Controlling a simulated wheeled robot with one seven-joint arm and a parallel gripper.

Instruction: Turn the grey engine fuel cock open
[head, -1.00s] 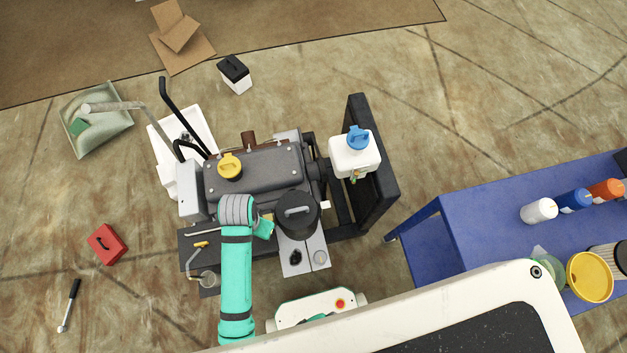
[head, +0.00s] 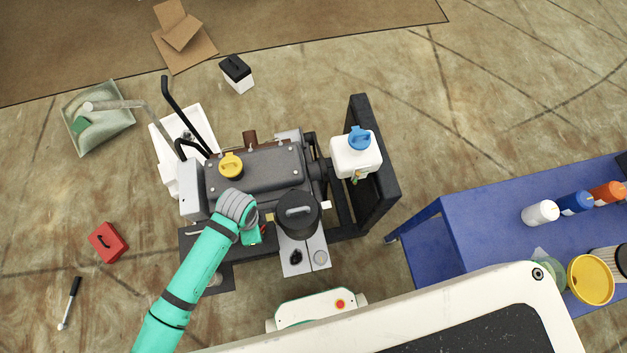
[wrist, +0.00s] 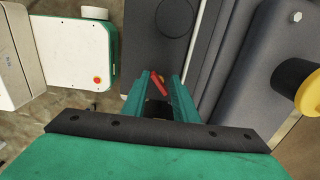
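The grey engine (head: 255,175) stands in the middle of the head view. A small red lever (wrist: 159,84) shows between my fingertips in the wrist view, slanting; I take it for the fuel cock's handle. A bit of red (head: 263,228) shows beside my gripper in the head view. My gripper (wrist: 161,78) is open, with a gap between its two teal fingers. In the head view my gripper (head: 254,233) is at the engine's front side, left of the black round canister (head: 297,213). The cock's body is mostly hidden, and I cannot tell whether a finger touches the lever.
A yellow cap (head: 230,166) sits on the engine top. A white tank with a blue cap (head: 356,155) stands at right, by a black radiator (head: 373,165). A blue table (head: 470,230) with bottles is farther right. A red box (head: 108,243) lies on the floor at left.

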